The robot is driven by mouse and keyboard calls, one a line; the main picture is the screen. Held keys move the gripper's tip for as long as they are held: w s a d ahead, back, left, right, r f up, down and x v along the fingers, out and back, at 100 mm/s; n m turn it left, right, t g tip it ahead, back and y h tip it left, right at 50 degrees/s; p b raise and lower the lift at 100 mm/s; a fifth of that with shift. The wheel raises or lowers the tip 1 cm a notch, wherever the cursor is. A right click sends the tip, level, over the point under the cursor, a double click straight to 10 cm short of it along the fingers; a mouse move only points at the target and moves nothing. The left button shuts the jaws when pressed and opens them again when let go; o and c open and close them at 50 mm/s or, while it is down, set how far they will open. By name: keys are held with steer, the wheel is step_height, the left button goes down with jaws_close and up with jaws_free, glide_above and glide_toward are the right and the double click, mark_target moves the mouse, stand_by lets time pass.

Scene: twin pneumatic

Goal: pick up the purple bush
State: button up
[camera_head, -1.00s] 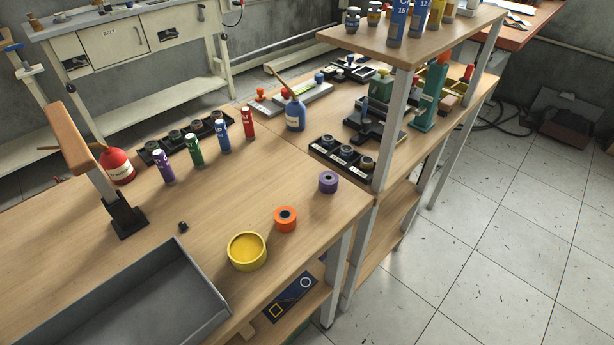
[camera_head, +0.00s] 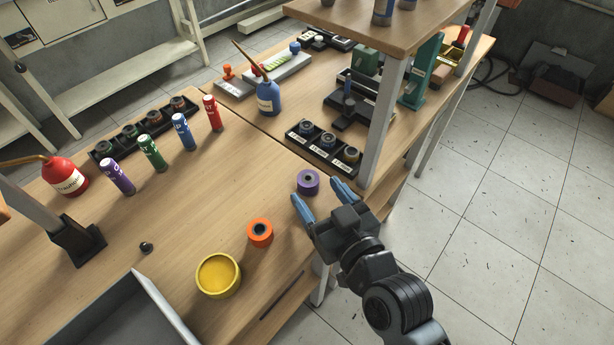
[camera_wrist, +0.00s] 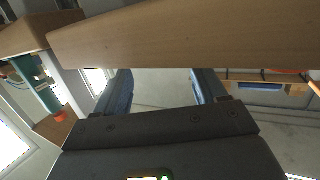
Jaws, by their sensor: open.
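The purple bush (camera_head: 308,181), a short ring with a dark hole, stands on the wooden workbench near its right edge in the head view. My gripper (camera_head: 318,190) is in the head view at that edge, its two blue fingers spread apart and nothing held. The fingertips appear close to the purple bush, but I cannot tell whether they touch it. In the wrist view, the open fingers (camera_wrist: 160,85) point toward the bench edge (camera_wrist: 180,40); the purple bush does not show there.
An orange ring (camera_head: 260,232) and a yellow cup (camera_head: 218,274) stand along the bench edge. A black tray of bushes (camera_head: 325,147) lies behind the purple bush. A shelf post (camera_head: 383,125) rises to its right. A grey bin (camera_head: 125,315) stands front left.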

mark_target(313, 186)
steer(key=p+x, duration=0.1)
steer(key=x, duration=0.4)
steer(key=shift+w, duration=0.15)
steer(key=c, duration=1.2)
